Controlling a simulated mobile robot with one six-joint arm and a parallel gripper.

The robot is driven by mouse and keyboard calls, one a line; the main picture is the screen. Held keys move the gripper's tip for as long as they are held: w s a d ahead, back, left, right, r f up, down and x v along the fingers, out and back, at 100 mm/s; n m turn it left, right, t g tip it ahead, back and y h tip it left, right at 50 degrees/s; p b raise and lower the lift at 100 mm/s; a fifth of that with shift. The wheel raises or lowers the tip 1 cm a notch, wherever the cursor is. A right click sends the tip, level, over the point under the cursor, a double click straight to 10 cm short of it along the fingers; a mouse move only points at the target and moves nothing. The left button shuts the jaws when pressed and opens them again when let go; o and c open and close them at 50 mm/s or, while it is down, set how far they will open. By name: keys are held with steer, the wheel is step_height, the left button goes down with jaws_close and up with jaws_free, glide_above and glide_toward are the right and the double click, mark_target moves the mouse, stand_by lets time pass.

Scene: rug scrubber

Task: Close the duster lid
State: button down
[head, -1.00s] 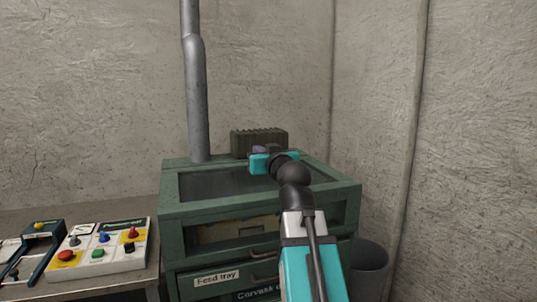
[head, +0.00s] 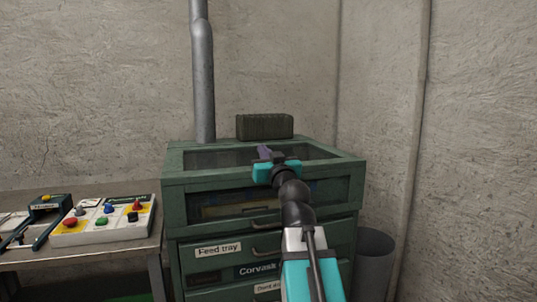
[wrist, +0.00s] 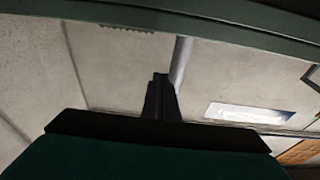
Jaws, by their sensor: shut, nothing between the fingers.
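The duster is a green cabinet (head: 172,205) in the middle of the head view. Its top has a green-framed glass panel, which looks like the lid (head: 210,160). The lid appears level or nearly so; I cannot tell whether a gap remains under it. My gripper (head: 265,153) is shut and empty over the right part of this top. I cannot tell whether it touches the panel. In the wrist view the dark shut fingers (wrist: 161,98) point toward the wall and pipe. A green bar (wrist: 210,22) crosses the top of that view, apparently part of the duster.
A grey pipe (head: 204,80) rises behind the cabinet's left side. A ribbed dark box (head: 264,126) is at the back. A control panel (head: 105,222) with coloured knobs sits on the left table (head: 90,256). A grey bin (head: 374,262) stands right, near the wall.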

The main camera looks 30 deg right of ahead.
step_height(320, 180, down, 8)
steer(key=b, duration=0.7)
steer(key=shift+s+b, duration=0.35)
steer(key=shift+b, duration=0.05)
steer(key=shift+r, duration=0.1)
step_height(320, 180, up, 6)
steer(key=p, duration=0.3)
steer(key=f+b+v, duration=0.1)
steer(key=b+v, duration=0.7)
steer(key=v, duration=0.2)
steer(key=shift+f, duration=0.35)
stand_by(0.4)
